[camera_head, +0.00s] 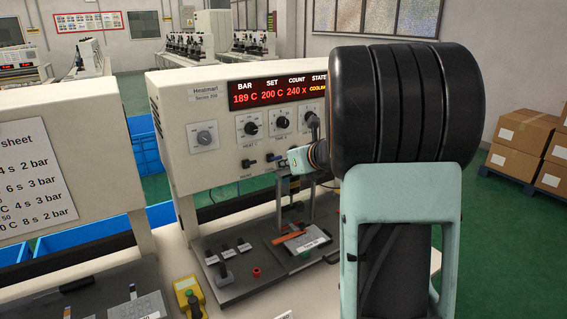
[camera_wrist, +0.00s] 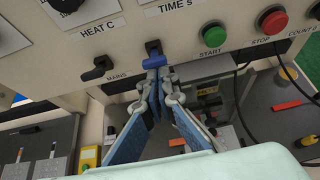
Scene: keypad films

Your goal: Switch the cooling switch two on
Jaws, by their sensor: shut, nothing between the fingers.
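One switch (camera_head: 249,163) shows as a black lever marked MAINS in the wrist view (camera_wrist: 97,69). To its right is a blue-handled switch (camera_wrist: 154,62), whose label I cannot see. No switch label reading cooling two is legible. My gripper (camera_head: 284,172) is in front of the panel, and its fingers are shut and empty. In the wrist view my fingertips (camera_wrist: 156,84) are just below the blue-handled switch; I cannot tell whether they touch it.
Green START (camera_wrist: 214,34) and red STOP (camera_wrist: 273,20) buttons sit to the right. The display (camera_head: 277,93) shows 189 C and a cut-off state word starting COOL. Several small levers (camera_head: 228,250) stand on the machine base. Another machine (camera_head: 60,150) stands at the left.

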